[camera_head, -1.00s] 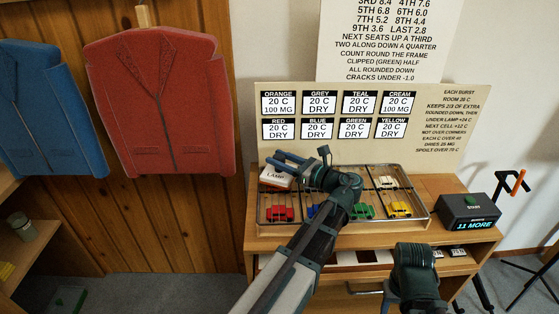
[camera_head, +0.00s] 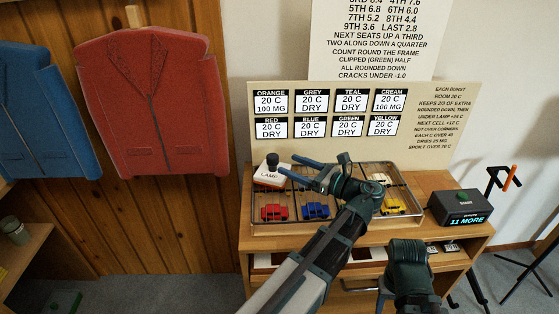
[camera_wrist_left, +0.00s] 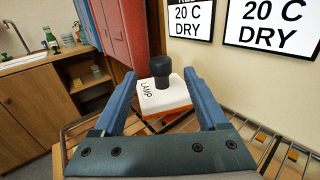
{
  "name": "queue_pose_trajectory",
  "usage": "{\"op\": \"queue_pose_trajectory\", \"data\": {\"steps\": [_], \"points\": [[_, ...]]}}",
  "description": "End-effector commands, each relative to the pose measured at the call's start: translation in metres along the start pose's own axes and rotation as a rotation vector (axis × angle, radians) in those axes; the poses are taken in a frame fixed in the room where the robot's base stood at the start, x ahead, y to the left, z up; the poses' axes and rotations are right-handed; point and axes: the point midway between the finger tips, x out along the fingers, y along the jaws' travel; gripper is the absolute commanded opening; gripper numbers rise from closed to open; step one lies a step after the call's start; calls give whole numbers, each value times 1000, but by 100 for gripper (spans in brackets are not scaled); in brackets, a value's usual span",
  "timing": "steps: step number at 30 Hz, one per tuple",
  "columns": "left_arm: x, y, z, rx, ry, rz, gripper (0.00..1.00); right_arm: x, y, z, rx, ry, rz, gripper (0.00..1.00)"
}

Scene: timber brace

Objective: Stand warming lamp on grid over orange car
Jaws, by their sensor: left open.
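The warming lamp (camera_head: 270,177), a white block marked LAMP with a black knob, stands upright at the back left corner of the wire grid. It also shows in the left wrist view (camera_wrist_left: 164,97), ahead of the fingers, with a strip of orange along its lower edge. The orange car is not clearly seen; the lamp covers that corner. My left gripper (camera_head: 286,163) is open and empty, just right of the lamp and apart from it. Its blue fingers also show in the left wrist view (camera_wrist_left: 142,98). My right gripper does not show; only a dark part of my arm is at lower right.
The grid tray (camera_head: 244,212) holds a red car (camera_head: 274,212), a blue car (camera_head: 315,210) and a yellow car (camera_head: 393,206). My left arm hides part of it. A black box (camera_head: 460,207) reading 11 MORE stands to the right. A card board (camera_head: 430,130) rises behind.

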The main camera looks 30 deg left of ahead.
Motion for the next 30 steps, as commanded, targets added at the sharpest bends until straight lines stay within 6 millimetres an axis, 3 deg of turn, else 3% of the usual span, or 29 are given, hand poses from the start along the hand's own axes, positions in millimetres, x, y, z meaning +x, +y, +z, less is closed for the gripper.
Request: {"op": "queue_pose_trajectory", "data": {"steps": [3, 9, 26, 30], "points": [[-22, -1, 0, 0, 0, -3, 75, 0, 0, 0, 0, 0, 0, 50], [-42, 0, 0, 0, 0, 0, 75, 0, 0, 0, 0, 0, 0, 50], [-47, 0, 0, 0, 0, 1, 75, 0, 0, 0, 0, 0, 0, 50], [-47, 0, 15, 0, 0, 1, 75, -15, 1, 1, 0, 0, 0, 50]]}}
